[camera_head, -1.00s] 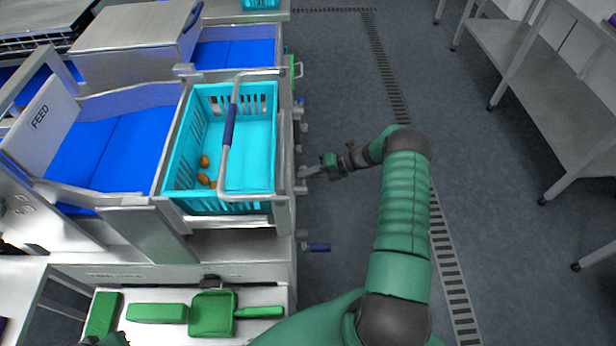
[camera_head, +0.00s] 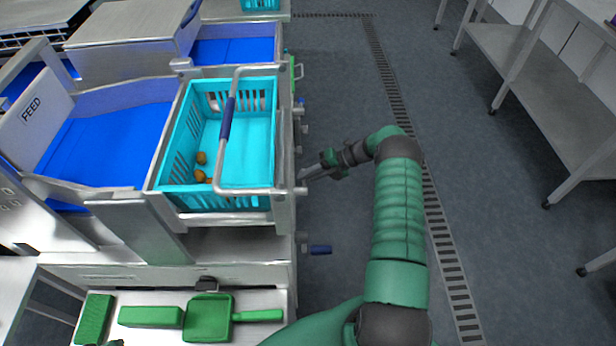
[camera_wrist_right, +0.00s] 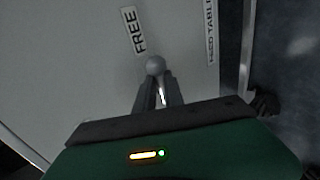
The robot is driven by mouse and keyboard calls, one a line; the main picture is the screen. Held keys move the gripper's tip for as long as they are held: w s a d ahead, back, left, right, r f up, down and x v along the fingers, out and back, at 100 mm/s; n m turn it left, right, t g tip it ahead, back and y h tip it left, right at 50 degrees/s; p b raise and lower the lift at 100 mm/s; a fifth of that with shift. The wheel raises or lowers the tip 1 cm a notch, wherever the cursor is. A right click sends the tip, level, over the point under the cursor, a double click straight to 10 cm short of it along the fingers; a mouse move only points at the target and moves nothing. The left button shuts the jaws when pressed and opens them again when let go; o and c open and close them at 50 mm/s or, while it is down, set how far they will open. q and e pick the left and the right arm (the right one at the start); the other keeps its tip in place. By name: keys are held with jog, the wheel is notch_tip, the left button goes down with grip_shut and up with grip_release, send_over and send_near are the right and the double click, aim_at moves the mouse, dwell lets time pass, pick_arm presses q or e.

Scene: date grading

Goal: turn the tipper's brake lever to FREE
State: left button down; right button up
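The tipper's cradle (camera_head: 283,200) holds a turquoise basket (camera_head: 262,130) under a bent bar handle with a blue grip. My right gripper (camera_head: 308,174) is at the cradle's right side, reaching in from the right. In the wrist view, the brake lever's round grey knob (camera_wrist_right: 155,65) shows just beyond the fingertips of the same gripper (camera_wrist_right: 158,82). The fingers look closed around the stem behind the knob. A white FREE label (camera_wrist_right: 138,30) is above and slightly left of the knob.
A blue-gripped handle (camera_head: 320,250) sticks out lower on the machine's side. A FEED board (camera_head: 32,110) and blue chute stand left. A green scoop (camera_head: 208,318) and brush lie on a front shelf. Open floor with a drain lies right, before steel tables (camera_head: 540,90).

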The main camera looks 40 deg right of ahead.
jog(key=o, duration=0.5)
jog(key=shift+w+d+r, duration=0.1)
jog(key=shift+w+d, duration=0.2)
jog(key=shift+w, duration=0.25)
jog(key=shift+o, duration=0.5)
jog(key=shift+d+f, duration=0.1)
jog(key=shift+f, duration=0.15)
jog(key=shift+s, duration=0.1)
jog(key=p+v, duration=0.1)
jog(key=v, duration=1.5)
jog(key=shift+s+d+r, duration=0.15)
jog(key=shift+s+d, duration=0.1)
jog(key=shift+s, duration=0.05)
